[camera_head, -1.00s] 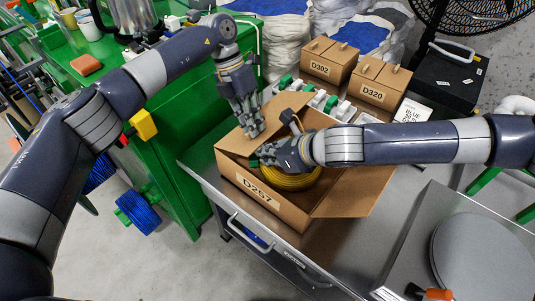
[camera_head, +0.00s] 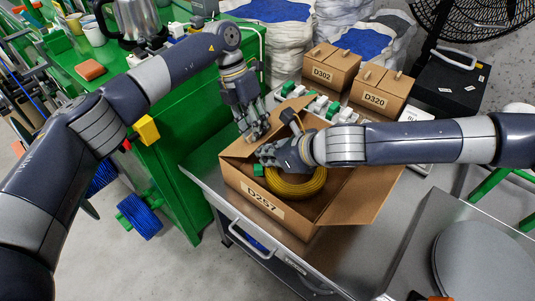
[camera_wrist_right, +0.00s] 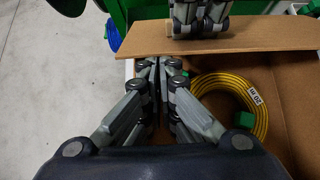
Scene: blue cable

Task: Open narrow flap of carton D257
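Carton D257 (camera_head: 236,181) stands on the grey table with a coiled yellow cable (camera_head: 297,187) inside; the coil also shows in the right wrist view (camera_wrist_right: 263,112). Its narrow flap (camera_head: 285,113) rises along the back left side, as a brown strip in the wrist view (camera_wrist_right: 265,39). A wide flap (camera_head: 370,203) leans outward at the right. My left gripper (camera_head: 253,138) overlaps the narrow flap's upper edge; whether it grips the flap is unclear. My right gripper (camera_head: 263,160) is over the carton's left part. Its fingers are together in the wrist view (camera_wrist_right: 159,64), just below the flap.
Closed cartons D302 (camera_head: 329,67) and D320 (camera_head: 378,94) stand behind. White and green parts (camera_head: 319,104) lie close behind the open carton. A green workbench (camera_head: 178,110) is at the left. A grey round plate (camera_head: 484,262) is at the front right.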

